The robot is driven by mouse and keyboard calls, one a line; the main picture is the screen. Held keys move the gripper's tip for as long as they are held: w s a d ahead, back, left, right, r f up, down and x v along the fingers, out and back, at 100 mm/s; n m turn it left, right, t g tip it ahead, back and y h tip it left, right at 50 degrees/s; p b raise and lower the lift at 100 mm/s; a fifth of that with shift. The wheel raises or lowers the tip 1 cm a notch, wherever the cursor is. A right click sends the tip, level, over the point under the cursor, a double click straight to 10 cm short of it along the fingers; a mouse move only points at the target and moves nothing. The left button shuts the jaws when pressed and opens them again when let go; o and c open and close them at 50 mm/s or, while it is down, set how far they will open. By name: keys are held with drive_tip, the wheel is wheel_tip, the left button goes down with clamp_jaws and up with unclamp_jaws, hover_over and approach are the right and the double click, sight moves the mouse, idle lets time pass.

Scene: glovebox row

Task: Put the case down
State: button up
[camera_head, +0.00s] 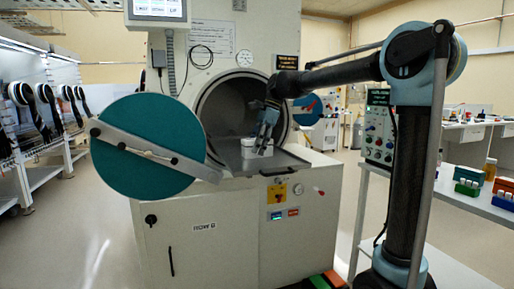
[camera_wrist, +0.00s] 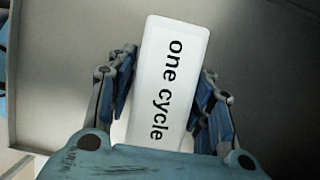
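The case is a small white box with "one cycle" printed on its top; it fills the middle of the wrist view (camera_wrist: 172,75). In the head view the white case (camera_head: 255,153) is at the metal tray (camera_head: 290,158) before the round open port. My gripper (camera_head: 265,138) points down over it. In the wrist view its blue-grey fingers (camera_wrist: 165,95) lie along both long sides of the case, seemingly against it. The underside of the case is hidden, so I cannot tell whether it touches the tray.
The round port (camera_head: 232,103) stands open behind the tray, its teal door (camera_head: 148,145) swung out to the left. A side table (camera_head: 455,198) on the right carries small coloured racks and a bottle. A shelf rack (camera_head: 40,130) stands at the left.

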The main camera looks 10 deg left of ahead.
drive_tip(key=shift+o, duration=0.4)
drive_tip(key=v, duration=1.2)
drive_tip(key=shift+a+r, duration=0.1)
drive_tip(key=shift+r, duration=0.05)
drive_tip(key=s+d+f+n+t, duration=0.1)
drive_tip(key=s+d+f+n, duration=0.15)
drive_tip(key=d+f, duration=0.35)
drive_tip(key=s+d+f+n+t+h, duration=0.1)
drive_tip(key=s+d+f, duration=0.3)
drive_tip(key=d, duration=0.4)
drive_tip(key=s+d+f+n+t, duration=0.1)
drive_tip(key=s+d+f+n, duration=0.15)
drive_tip(key=d+f, duration=0.4)
drive_tip(key=s+d+f+n+h, duration=0.1)
drive_tip(key=s+d+f+n, duration=0.2)
drive_tip(key=s+d+f, duration=0.5)
drive_tip(key=s+d+f+n+t+h, duration=0.1)
drive_tip(key=s+d+f+n+h, duration=0.1)
drive_tip(key=s+d+f, duration=0.6)
wheel_tip(320, 180, down, 7)
drive_tip(key=shift+s+f+n+t, duration=0.2)
drive_tip(key=shift+s+n+t, duration=0.1)
drive_tip(key=shift+s+n, duration=0.15)
drive_tip(key=shift+w+f, duration=0.2)
drive_tip(key=shift+w, duration=0.25)
